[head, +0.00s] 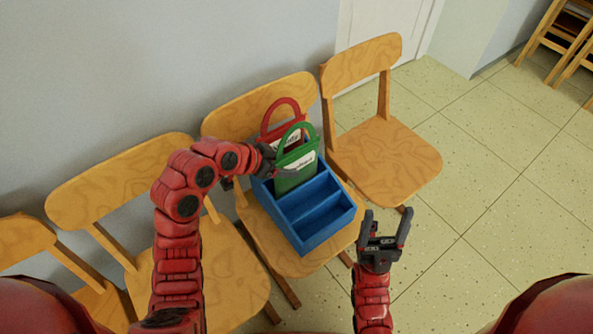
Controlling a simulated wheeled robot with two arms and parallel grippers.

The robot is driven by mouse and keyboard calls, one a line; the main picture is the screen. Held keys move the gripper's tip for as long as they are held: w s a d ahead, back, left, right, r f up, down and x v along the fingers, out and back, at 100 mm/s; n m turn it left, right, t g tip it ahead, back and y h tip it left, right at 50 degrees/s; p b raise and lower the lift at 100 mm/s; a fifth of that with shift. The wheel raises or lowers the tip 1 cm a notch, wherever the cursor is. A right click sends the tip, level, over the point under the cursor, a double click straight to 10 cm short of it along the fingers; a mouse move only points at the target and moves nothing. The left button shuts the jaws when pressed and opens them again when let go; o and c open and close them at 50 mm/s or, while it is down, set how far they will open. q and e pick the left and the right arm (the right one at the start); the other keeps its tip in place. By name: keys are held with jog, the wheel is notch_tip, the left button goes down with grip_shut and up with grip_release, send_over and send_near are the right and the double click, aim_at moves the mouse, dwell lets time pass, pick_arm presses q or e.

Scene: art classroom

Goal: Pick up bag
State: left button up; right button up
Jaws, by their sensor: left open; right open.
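A green bag (298,178) with a loop handle and a white label stands upright in the back part of a blue divided box (308,244). A red bag (284,140) with a loop handle and a white label stands just behind it, partly hidden. My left gripper (274,160) is at the left side of the bags, close to the green one; its fingertips are partly hidden, and I cannot tell if it touches. It is open. My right gripper (386,230) is open and empty, pointing up, to the right of the box and apart from it.
The blue box sits on a wooden chair (284,264) in a row along the wall. Another wooden chair (385,160) stands to the right, with more to the left. The front compartments of the box look empty. Tiled floor (480,240) on the right is clear.

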aim_at(291, 166)
pick_arm(q)
jog(key=x, duration=0.3)
jog(key=shift+d+f, duration=0.1)
grip_shut()
